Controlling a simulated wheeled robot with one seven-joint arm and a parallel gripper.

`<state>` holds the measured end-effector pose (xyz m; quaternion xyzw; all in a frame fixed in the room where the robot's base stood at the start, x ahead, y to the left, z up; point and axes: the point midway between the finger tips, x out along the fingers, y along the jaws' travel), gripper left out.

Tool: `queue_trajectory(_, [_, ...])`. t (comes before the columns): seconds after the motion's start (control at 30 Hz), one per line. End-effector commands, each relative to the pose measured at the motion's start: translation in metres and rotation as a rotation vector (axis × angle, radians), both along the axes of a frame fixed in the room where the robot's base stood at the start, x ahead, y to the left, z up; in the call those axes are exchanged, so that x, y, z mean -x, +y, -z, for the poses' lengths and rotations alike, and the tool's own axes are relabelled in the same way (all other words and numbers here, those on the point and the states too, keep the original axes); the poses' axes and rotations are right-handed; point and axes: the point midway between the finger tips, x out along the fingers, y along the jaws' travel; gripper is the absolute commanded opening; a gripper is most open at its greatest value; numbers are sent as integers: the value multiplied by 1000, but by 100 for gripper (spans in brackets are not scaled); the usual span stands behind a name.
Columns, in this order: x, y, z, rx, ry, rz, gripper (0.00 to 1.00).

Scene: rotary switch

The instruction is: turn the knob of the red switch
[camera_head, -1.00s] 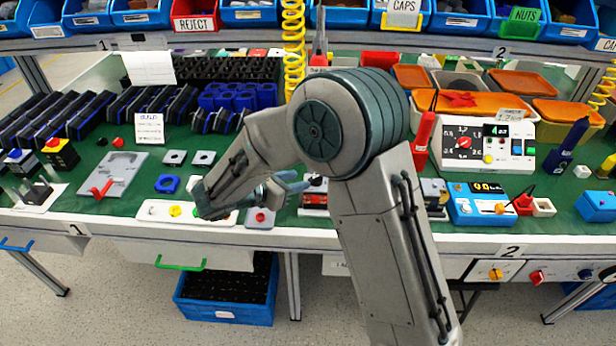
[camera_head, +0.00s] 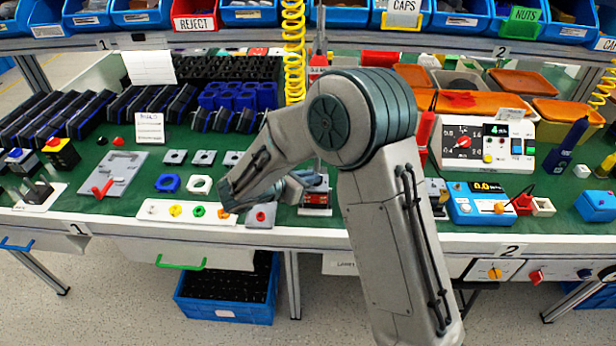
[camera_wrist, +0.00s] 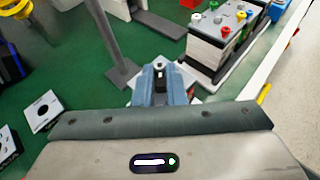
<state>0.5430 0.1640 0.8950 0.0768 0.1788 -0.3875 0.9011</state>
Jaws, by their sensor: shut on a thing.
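The red switch (camera_head: 315,199) stands near the front edge of the bench, right of the middle of the head view's left half. It is a small box with red and dark parts. My gripper (camera_head: 311,179) reaches it from the left and its fingers are at the switch's top. In the wrist view my gripper (camera_wrist: 159,68) is shut on a small dark knob (camera_wrist: 160,77) with a light mark. The fingers hide most of the knob. A pale plate shows under and beside the fingers.
A thin upright post (camera_wrist: 104,35) stands close to the fingers. A block with coloured terminals (camera_wrist: 222,38) is just beyond. A small plate with a red button (camera_head: 261,215) lies left of the switch, below my wrist. The bench's front edge is close.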

Motion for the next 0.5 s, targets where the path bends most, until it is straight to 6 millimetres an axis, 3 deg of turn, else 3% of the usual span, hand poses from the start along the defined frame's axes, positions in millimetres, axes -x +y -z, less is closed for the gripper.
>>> queue_trajectory(0.27, [2,-1,1,0,0,-51,0])
queue_trajectory(0.5, [5,-4,3,-1,-1,-201,0])
